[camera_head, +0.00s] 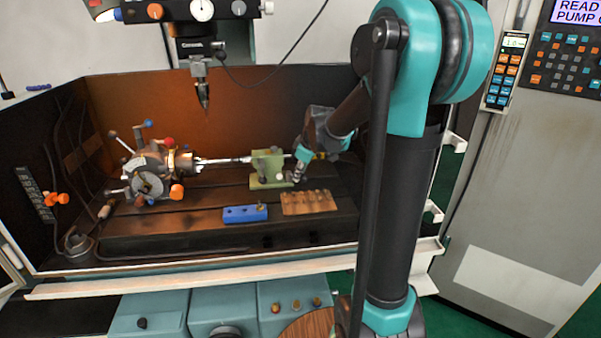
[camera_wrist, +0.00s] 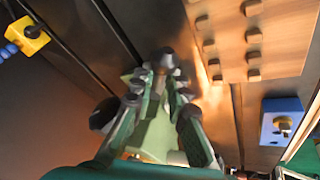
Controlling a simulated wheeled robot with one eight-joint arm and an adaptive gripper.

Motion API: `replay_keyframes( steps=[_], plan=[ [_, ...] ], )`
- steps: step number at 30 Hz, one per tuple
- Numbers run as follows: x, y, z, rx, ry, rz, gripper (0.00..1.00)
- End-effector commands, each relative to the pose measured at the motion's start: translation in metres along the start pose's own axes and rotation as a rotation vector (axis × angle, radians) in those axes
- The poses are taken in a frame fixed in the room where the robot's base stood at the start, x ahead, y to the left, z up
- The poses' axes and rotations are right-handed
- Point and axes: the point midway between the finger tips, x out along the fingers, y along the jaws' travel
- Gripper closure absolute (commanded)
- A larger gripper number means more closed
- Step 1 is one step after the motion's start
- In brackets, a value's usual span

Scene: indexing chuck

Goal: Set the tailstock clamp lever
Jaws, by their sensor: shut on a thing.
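The green tailstock (camera_head: 262,183) stands on the machine table, right of the indexing chuck (camera_head: 148,184). A shaft (camera_head: 225,160) runs between the two. My gripper (camera_head: 297,177) is at the tailstock's right side, reaching down from the right. In the wrist view my gripper (camera_wrist: 160,84) has its fingertips closed around a dark-knobbed lever (camera_wrist: 163,60). The green tailstock body (camera_wrist: 155,138) shows between and below the fingers. The fingers hide part of the lever, and in the head view the lever is too small to make out.
A wooden plate with several pegs (camera_head: 310,209) and a blue block (camera_head: 244,215) lie in front of the tailstock. The spindle with its tool (camera_head: 203,92) hangs above, left of my arm. A yellow block (camera_wrist: 27,37) shows at the wrist view's upper left.

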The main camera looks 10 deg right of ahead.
Motion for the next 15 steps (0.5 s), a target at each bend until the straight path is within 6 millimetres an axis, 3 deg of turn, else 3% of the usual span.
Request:
replay_keyframes(
  steps=[15],
  plan=[
    [-0.001,-0.022,-0.006,0.410,-0.095,0.168,1.00]
  ],
)
